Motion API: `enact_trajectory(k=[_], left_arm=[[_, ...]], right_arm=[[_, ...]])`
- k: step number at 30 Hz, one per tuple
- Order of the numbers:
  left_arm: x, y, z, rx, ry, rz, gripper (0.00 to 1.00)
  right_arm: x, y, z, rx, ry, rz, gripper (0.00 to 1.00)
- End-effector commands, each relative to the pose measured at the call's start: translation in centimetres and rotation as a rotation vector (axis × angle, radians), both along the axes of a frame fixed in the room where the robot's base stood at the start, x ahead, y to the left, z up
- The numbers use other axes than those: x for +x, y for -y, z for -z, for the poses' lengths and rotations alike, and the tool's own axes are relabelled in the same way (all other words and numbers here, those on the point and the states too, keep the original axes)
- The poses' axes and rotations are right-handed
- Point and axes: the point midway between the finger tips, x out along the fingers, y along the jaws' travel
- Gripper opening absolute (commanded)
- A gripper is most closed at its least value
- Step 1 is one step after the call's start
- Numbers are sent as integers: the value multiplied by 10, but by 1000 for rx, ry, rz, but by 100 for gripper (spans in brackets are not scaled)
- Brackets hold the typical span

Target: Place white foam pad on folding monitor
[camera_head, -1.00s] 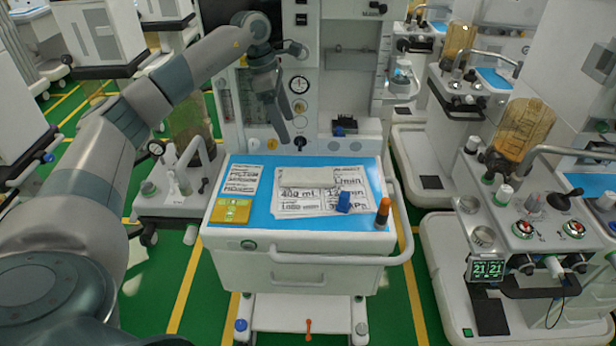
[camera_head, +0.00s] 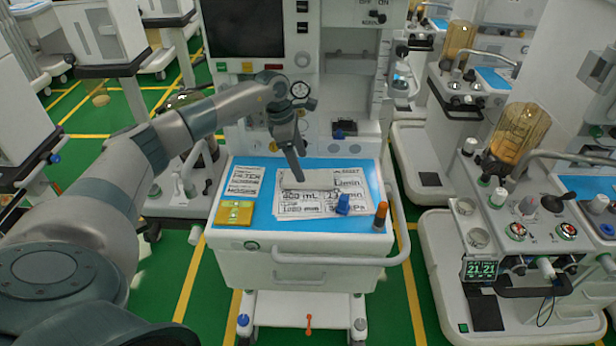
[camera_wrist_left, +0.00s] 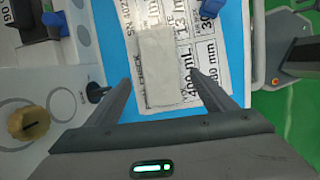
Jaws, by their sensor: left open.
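The white foam pad (camera_head: 319,181) is a flat pale rectangle lying on the printed sheets on the blue cart top; it also shows in the left wrist view (camera_wrist_left: 156,62). My left gripper (camera_head: 295,163) points down over the pad's left part. In the left wrist view my left gripper (camera_wrist_left: 162,78) is open, its fingers on either side of the pad with gaps. I cannot tell the finger height above the sheets. A large dark screen (camera_head: 243,30) stands at the back of the cart; I cannot tell whether it is the folding monitor. My right gripper is out of view.
A small lit display (camera_head: 481,269) is on the right-hand cart. Green floor separates the carts.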

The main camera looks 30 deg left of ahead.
Motion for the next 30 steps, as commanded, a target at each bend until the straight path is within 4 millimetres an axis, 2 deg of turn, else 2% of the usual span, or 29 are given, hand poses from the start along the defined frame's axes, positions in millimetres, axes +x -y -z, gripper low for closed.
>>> enact_trajectory(k=[14, 22, 27, 30], left_arm=[[1, 3, 5, -1, -1, 1, 77], [7, 13, 29, -1, -4, 0, 77], [9, 16, 46, -1, -2, 0, 77], [10, 16, 50, 0, 0, 0, 77]], right_arm=[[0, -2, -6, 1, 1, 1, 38], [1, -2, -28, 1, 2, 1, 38], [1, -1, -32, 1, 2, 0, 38], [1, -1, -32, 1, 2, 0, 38]])
